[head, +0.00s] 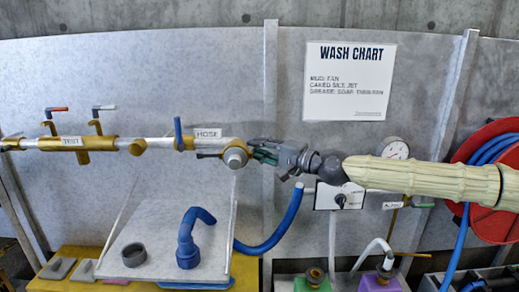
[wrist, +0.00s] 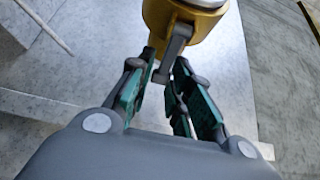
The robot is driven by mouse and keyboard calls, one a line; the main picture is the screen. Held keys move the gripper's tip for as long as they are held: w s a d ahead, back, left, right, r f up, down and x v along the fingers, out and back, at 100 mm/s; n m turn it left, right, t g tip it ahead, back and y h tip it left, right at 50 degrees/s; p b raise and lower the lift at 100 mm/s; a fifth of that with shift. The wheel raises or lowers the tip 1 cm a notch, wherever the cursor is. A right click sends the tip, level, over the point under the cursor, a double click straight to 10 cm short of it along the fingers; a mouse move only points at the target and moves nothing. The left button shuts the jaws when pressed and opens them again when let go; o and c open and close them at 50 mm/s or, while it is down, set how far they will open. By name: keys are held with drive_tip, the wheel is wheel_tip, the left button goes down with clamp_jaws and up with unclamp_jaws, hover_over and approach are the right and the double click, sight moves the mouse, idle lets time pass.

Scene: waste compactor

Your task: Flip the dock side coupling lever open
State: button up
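A grey lever (wrist: 173,55) hangs from a brass coupling (wrist: 185,18) at the top of the wrist view. My gripper (wrist: 165,65) has its green-padded fingers apart, one on each side of the lever's lower end. The lever sits between the fingertips, nearer the left one; I cannot tell whether they touch. In the head view, my gripper (head: 256,150) is just right of the grey and brass coupling (head: 236,155) at the end of the pipe, beside the HOSE label (head: 208,133). A dark lever (head: 209,156) sticks out left of that coupling. The fingers partly hide the coupling's right side.
A blue handle (head: 178,134) stands upright on the pipe. A blue hose (head: 278,233) hangs below my gripper. A sloped grey panel (head: 160,262) with a blue elbow (head: 188,250) lies below. A dial box (head: 340,197) and gauge (head: 395,149) are at right.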

clamp_jaws()
drive_tip(key=shift+s+d+r+m+t+h+p, duration=0.1)
drive_tip(key=shift+s+d+m+t+h+p, duration=0.1)
drive_tip(key=shift+m+t+h+p, duration=0.55)
drive_tip(key=s+d+m+t+h+b, duration=0.2)
drive_tip(key=s+m+t+h, duration=0.3)
drive_tip(key=m+h, duration=0.9)
drive_tip(key=shift+s+d+h, duration=0.2)
drive_tip(key=shift+s+h, duration=0.15)
drive_tip(key=shift+h, duration=2.9)
